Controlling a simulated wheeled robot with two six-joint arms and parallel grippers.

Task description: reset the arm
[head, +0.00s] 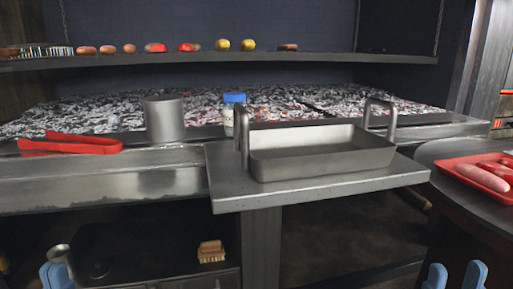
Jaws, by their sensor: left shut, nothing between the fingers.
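My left gripper (57,276) shows at the bottom left edge, its blue fingertips close together with nothing between them. My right gripper (455,277) shows at the bottom right edge, its two blue fingertips apart with a gap between them and nothing in it. Both are in front of the grill counter and touch nothing that I can see. Most of both arms is out of view.
A metal tray (322,158) with upright handles sits on a protruding shelf (230,190). A red tray (470,168) with sausages is right. A brush (211,251) lies below.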

